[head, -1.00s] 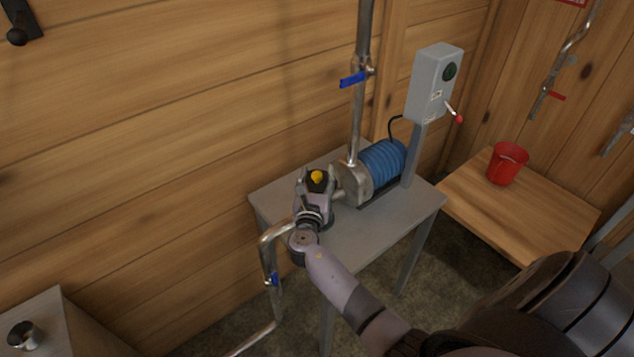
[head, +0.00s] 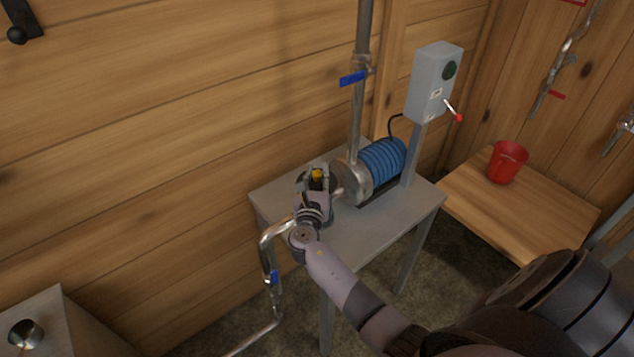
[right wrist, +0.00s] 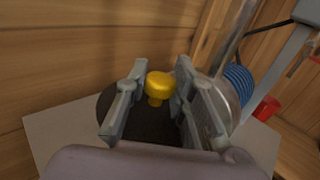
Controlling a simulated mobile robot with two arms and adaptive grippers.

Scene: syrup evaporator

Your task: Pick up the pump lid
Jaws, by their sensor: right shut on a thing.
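The pump lid (right wrist: 159,85) is a dark round disc with a yellow knob on top. In the head view the lid's yellow knob (head: 317,174) shows on the grey table, left of the pump's round metal housing (head: 349,181). My right gripper (head: 318,177) is at the lid, with its fingers on either side of the knob. In the right wrist view the right gripper (right wrist: 158,92) is shut on the lid by its knob. The fingers and wrist hide part of the disc. My left gripper is not in view.
The grey metal table (head: 385,226) carries a blue ribbed motor (head: 383,160). A vertical pipe with a blue-handled valve (head: 353,78) and a grey switch box (head: 432,85) rise behind. A bent pipe (head: 268,250) runs at the table's left. A red bucket (head: 507,162) stands right.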

